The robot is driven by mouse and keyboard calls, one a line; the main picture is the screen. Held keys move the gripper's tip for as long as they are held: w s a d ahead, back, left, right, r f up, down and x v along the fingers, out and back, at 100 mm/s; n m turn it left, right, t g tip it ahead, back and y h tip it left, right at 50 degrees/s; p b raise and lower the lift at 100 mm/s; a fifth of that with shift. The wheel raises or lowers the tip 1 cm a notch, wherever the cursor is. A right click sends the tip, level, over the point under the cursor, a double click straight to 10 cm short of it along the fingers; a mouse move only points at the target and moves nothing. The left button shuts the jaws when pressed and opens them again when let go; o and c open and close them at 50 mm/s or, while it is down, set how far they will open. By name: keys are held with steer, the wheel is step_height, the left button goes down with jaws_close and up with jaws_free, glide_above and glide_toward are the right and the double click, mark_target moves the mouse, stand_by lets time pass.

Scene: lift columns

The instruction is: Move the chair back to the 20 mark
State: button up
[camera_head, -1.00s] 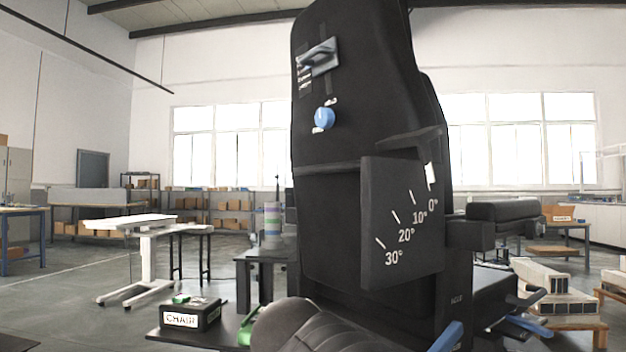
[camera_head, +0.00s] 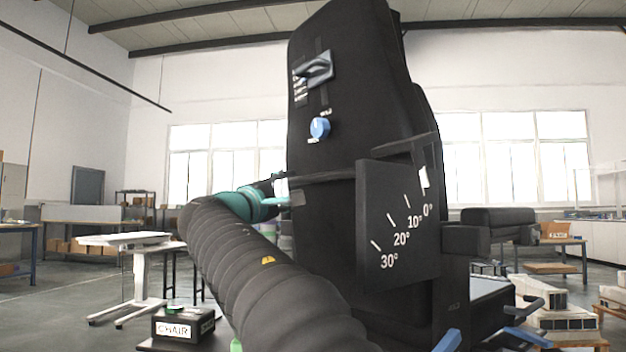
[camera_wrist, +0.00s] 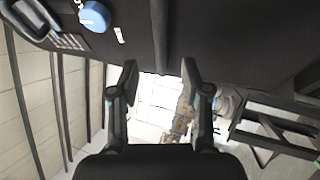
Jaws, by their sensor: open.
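The black chair back (camera_head: 325,235) stands almost upright in the head view. On it are a grey-blue handle (camera_head: 316,70) and a blue knob (camera_head: 320,128). A black scale plate (camera_head: 378,205) reads 0°, 10°, 20° and 30°; a white pointer (camera_head: 423,177) is at the 0° mark. In the wrist view, my gripper (camera_wrist: 159,65) is open and empty, its fingers near the chair back's edge. The knob (camera_wrist: 95,16) and handle (camera_wrist: 30,16) show at its upper left, apart from the fingers. In the head view the fingertips are hard to make out beside the chair back.
A black box labelled CHAIR (camera_head: 180,326) is at the lower left, partly behind my arm. A white table (camera_head: 125,239) stands farther left. An armrest (camera_head: 497,217) is right of the chair back. Pallets with stacked beams (camera_head: 540,292) are at the right.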

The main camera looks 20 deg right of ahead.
mark_target(313, 180)
steer(key=p+x, duration=0.2)
steer(key=x, duration=0.9)
steer(key=shift+d+p, duration=0.15)
steer(key=shift+p, duration=0.15)
jaws_close()
steer(key=shift+f, duration=0.15)
